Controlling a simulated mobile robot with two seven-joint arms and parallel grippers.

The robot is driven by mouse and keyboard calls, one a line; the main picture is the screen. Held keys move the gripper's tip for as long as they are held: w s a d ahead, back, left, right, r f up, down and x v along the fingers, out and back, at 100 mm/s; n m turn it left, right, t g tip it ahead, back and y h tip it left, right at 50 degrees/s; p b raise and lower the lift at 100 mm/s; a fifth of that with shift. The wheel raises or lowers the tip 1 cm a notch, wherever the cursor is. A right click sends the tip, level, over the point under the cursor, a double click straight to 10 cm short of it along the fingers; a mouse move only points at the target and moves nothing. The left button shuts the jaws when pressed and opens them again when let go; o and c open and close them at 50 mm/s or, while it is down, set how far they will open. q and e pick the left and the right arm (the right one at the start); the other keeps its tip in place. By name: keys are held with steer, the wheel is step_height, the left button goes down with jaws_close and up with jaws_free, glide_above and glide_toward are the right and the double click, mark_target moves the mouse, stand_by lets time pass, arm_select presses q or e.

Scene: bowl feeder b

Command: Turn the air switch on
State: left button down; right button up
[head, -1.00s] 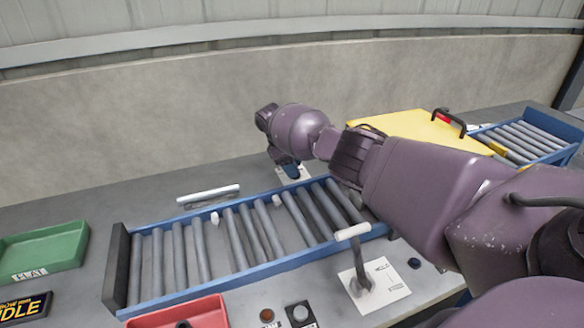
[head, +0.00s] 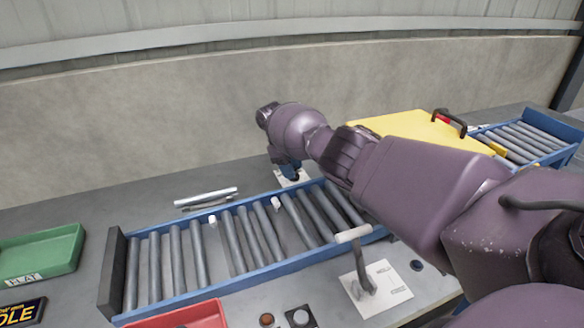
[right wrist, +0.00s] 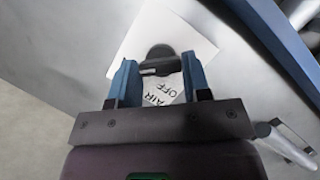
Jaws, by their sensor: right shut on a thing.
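The air switch (right wrist: 160,58) is a dark round knob with a bar across it, on a white plate (right wrist: 192,45) marked "AIR" and "OFF" in the right wrist view. In the head view the plate (head: 283,183) shows only partly, behind the blue-railed conveyor. My right gripper (right wrist: 160,68) is over the plate with its two blue fingers on either side of the knob's bar, shut on it. In the head view this gripper (head: 291,172) points down at the plate, and the knob is hidden behind it. My left gripper is not in view.
The roller conveyor (head: 166,303) runs in front of the switch plate, with white pieces on it. A yellow panel (head: 405,126) lies to the right, and a green tray (head: 45,254) at left.

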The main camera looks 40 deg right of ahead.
steer(key=o, duration=0.9)
steer(key=shift+o, duration=0.2)
steer(key=shift+r, duration=0.1)
steer(key=v, duration=1)
steer(key=shift+w+a+r+b, duration=0.15)
steer(key=shift+w+r+b, duration=0.1)
steer(key=shift+b, duration=0.2)
steer(key=shift+r, duration=0.1)
